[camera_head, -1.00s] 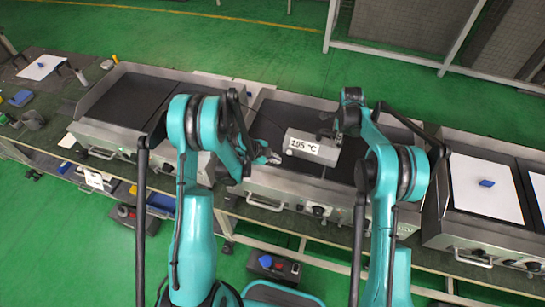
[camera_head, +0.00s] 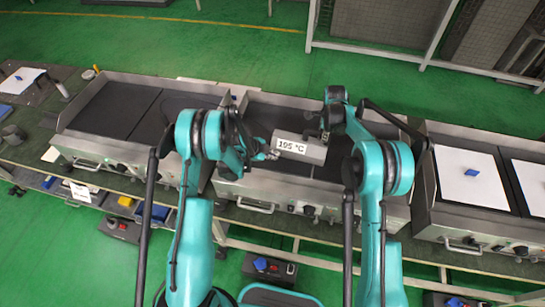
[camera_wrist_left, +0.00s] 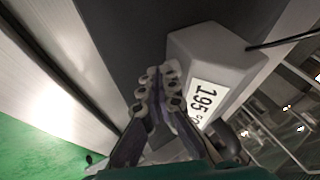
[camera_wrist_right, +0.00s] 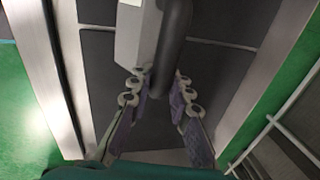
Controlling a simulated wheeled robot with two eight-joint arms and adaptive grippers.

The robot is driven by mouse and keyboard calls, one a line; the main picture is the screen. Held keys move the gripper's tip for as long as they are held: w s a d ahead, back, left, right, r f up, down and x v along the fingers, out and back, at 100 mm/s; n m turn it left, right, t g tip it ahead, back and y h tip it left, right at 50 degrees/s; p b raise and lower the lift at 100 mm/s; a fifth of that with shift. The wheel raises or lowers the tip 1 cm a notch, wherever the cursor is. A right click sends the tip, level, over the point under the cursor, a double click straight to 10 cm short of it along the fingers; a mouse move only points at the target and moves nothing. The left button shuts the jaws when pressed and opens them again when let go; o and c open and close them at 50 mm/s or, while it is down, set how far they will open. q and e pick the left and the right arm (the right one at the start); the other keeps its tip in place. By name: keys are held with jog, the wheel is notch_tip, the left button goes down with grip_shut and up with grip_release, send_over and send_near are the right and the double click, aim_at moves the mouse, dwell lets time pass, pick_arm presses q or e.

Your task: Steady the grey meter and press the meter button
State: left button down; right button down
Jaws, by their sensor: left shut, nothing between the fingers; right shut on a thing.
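The grey meter (camera_head: 316,152) is a box with a white display reading 195 °C, held above the middle griddle. It also shows in the left wrist view (camera_wrist_left: 205,48) and partly in the right wrist view (camera_wrist_right: 128,40). My right gripper (camera_head: 325,136) is shut on the meter's dark handle (camera_wrist_right: 172,45), with one finger on each side of it. My left gripper (camera_head: 269,154) is shut and empty. Its fingertips (camera_wrist_left: 165,78) are close beside the display end of the meter; I cannot tell whether they touch. The meter button is not clearly visible, perhaps behind the left fingers.
The middle griddle (camera_head: 262,108) lies under both grippers. Another griddle (camera_head: 110,110) stands to the left, and one with white sheets (camera_head: 470,180) stands to the right. A thin dark cable (camera_wrist_left: 285,40) runs from the meter.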

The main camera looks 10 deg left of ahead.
pick_arm(q)
jog(key=shift+w, duration=0.85)
jog(key=shift+s, duration=0.1)
pick_arm(e)
jog(key=shift+s, duration=0.1)
pick_arm(q)
jog(key=shift+s, duration=0.3)
jog(key=s, duration=0.3)
jog(key=shift+a, duration=0.1)
jog(key=v, duration=1)
jog(key=shift+s, duration=0.2)
pick_arm(e)
jog(key=c, duration=1.3)
grip_release()
